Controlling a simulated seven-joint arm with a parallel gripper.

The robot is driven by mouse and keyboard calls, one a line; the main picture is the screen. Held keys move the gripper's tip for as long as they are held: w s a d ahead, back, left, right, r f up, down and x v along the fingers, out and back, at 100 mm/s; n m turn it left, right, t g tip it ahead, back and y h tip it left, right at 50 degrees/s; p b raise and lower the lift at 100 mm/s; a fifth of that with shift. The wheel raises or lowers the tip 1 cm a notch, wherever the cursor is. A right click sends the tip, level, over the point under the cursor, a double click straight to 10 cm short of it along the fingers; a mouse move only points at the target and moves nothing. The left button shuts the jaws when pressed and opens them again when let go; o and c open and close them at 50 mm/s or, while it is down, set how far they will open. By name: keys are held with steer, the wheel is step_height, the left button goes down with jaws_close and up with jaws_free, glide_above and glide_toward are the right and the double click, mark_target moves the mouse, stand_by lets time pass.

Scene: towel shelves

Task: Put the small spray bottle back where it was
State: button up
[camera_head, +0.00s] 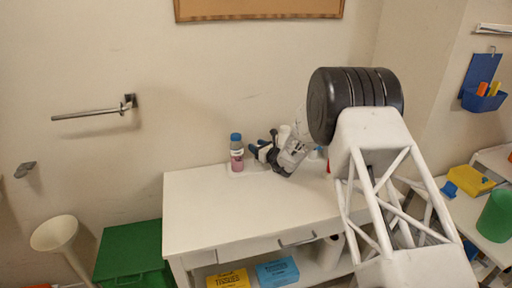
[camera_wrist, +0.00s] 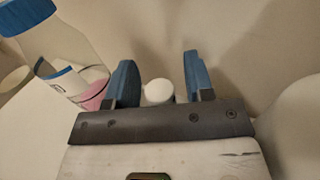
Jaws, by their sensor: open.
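My gripper (camera_head: 263,146) is open, low over the back of the white table, just right of a clear bottle (camera_head: 236,158) with a blue cap and pink contents. In the wrist view my gripper (camera_wrist: 161,80) has its two blue fingers apart. A white round-topped object (camera_wrist: 158,92) shows between them; I cannot tell whether the fingers touch it. The blue-capped bottle (camera_wrist: 62,50) stands outside the left finger, close to it. A whitish top (camera_head: 284,132) shows behind my gripper in the head view. I cannot tell which of these is the small spray bottle.
The white table (camera_head: 215,215) is clear in front. Small blue-and-white (camera_head: 315,153) and red (camera_head: 328,168) items are partly hidden by my arm. Yellow (camera_head: 228,279) and blue (camera_head: 278,272) tissue boxes sit below. The wall is close behind; a green box (camera_head: 128,250) stands left.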

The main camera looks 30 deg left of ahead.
steer(key=v, duration=1.1)
steer(key=shift+d, duration=0.2)
steer(key=shift+s+r, duration=0.1)
steer(key=shift+r, duration=0.05)
stand_by(0.5)
steer(key=s+d+r+n+g+h, duration=0.3)
steer(key=s+d+r+n, duration=0.3)
steer(key=s+d+r, duration=0.6)
steer(key=s+d+r+n+g+h, duration=0.3)
steer(key=s+d+r+n, duration=0.5)
steer(key=d, duration=0.6)
steer(key=s+d+r+n+t+h, duration=0.1)
steer(key=s+d+n+h, duration=0.2)
steer(key=s+d, duration=1.2)
steer(key=s+d+r+n+t+h, duration=0.2)
steer(key=s+d+h, duration=0.6)
steer(key=s+d, duration=0.8)
steer(key=shift+d+r+n, duration=0.25)
steer(key=shift+d+n, duration=0.35)
steer(key=shift+n, duration=0.6)
